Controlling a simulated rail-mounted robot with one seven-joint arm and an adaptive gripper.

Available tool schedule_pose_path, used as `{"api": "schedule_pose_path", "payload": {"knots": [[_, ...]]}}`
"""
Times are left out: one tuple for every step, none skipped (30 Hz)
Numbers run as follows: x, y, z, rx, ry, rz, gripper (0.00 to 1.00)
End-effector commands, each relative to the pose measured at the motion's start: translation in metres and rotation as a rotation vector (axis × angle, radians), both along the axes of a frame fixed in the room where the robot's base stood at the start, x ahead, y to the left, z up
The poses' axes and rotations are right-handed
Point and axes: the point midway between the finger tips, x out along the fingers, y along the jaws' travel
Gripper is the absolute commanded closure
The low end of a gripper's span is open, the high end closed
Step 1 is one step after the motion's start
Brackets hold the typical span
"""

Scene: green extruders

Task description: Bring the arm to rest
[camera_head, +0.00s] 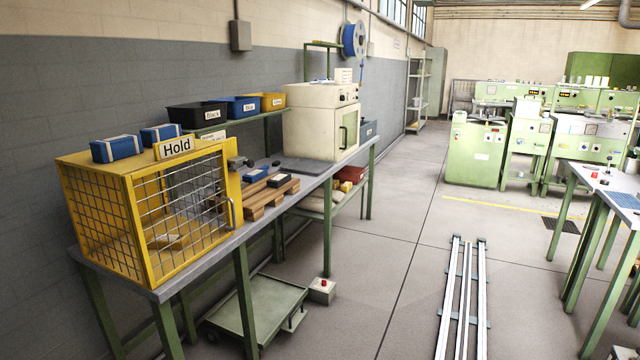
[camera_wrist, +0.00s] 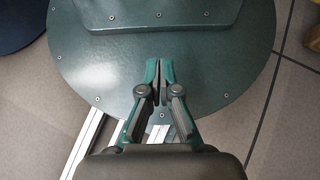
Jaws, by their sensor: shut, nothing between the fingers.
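My gripper (camera_wrist: 159,72) shows in the wrist view, its two green-tipped fingers together and nothing between them. It points over a round dark green plate with small screws around its edge, which appears to be part of my own base. Rails run on the floor beneath it in the wrist view. My arm and gripper do not show in the head view.
A grey-topped workbench (camera_head: 330,180) along the left wall carries a yellow mesh cage (camera_head: 115,225) marked Hold, wooden pallets (camera_head: 262,195) and a cream oven (camera_head: 310,125). Floor rails (camera_head: 463,300) run through clear floor. Another table (camera_head: 600,180) stands right; green machines (camera_head: 475,150) stand behind.

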Motion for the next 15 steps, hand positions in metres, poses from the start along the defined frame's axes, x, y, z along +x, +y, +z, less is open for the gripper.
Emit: {"api": "schedule_pose_path", "payload": {"knots": [[0.004, 0.0, 0.027, 0.0, -0.028, 0.0, 1.0], [0.006, 0.0, 0.033, -0.001, -0.044, 0.001, 1.0], [0.01, 0.0, 0.041, -0.001, -0.068, 0.0, 1.0], [0.012, 0.0, 0.047, -0.002, -0.085, 0.0, 1.0], [0.015, 0.0, 0.053, -0.002, -0.102, 0.0, 1.0], [0.019, 0.0, 0.061, -0.002, -0.126, 0.0, 1.0], [0.021, 0.0, 0.067, -0.002, -0.142, 0.0, 1.0], [0.024, 0.0, 0.072, -0.002, -0.16, 0.0, 1.0], [0.027, 0.0, 0.079, -0.002, -0.181, -0.001, 1.0], [0.03, 0.0, 0.084, -0.002, -0.196, -0.001, 1.0], [0.033, 0.0, 0.088, -0.002, -0.21, -0.001, 1.0], [0.035, 0.0, 0.093, -0.002, -0.227, -0.001, 1.0], [0.038, 0.0, 0.097, -0.002, -0.24, -0.001, 1.0], [0.039, 0.0, 0.099, -0.002, -0.251, -0.001, 1.0], [0.042, 0.0, 0.103, -0.002, -0.263, -0.001, 1.0]]}}
